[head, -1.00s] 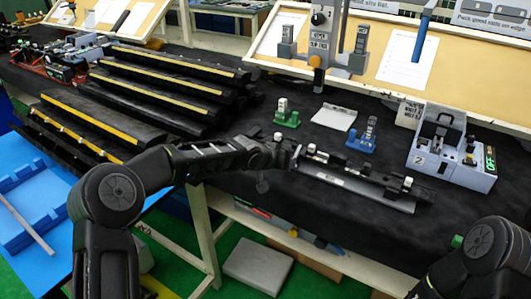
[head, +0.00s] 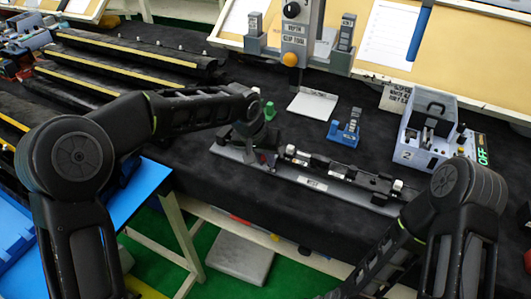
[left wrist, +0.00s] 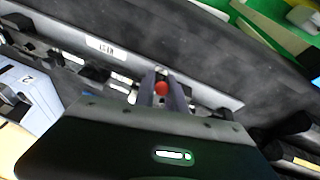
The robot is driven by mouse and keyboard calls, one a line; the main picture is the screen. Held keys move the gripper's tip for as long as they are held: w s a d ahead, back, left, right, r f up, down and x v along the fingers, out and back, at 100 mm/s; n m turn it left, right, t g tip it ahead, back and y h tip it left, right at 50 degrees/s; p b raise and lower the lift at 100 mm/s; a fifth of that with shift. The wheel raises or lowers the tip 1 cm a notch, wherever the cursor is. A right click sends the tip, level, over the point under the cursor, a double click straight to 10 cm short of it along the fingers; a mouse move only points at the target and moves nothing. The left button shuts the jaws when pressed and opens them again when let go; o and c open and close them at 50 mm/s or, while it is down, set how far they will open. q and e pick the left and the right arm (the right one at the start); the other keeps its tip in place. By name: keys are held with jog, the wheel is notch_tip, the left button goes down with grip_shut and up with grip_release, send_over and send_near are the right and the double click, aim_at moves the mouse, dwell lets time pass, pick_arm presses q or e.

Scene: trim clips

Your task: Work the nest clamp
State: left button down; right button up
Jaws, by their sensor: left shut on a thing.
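The nest (head: 311,184) is a long dark fixture on a grey plate with a label, near the front edge of the black-covered bench. It also shows upside down in the left wrist view (left wrist: 106,47). My left gripper (head: 263,160) is at the nest's left end. In the left wrist view its two fingers (left wrist: 161,92) are shut on a red-tipped clamp handle (left wrist: 161,88); the handle's lower part and the clamp body are mostly hidden. My right arm comes in at the lower right; its gripper is out of frame.
Behind the nest are a blue holder (head: 345,131), a white card (head: 312,105) and a small green holder (head: 269,110). A grey-blue box marked 2 (head: 425,145) with an OFF display stands at right. Dark strips with yellow edges (head: 110,72) lie at left.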

pick_arm(q)
jog(key=c, duration=1.4)
grip_release()
jog(key=shift+w, duration=0.15)
jog(key=shift+r, duration=0.1)
jog(key=b+v, duration=0.1)
jog(key=v, duration=0.6)
jog(key=shift+s+r+b, duration=0.25)
jog(key=shift+b, duration=0.05)
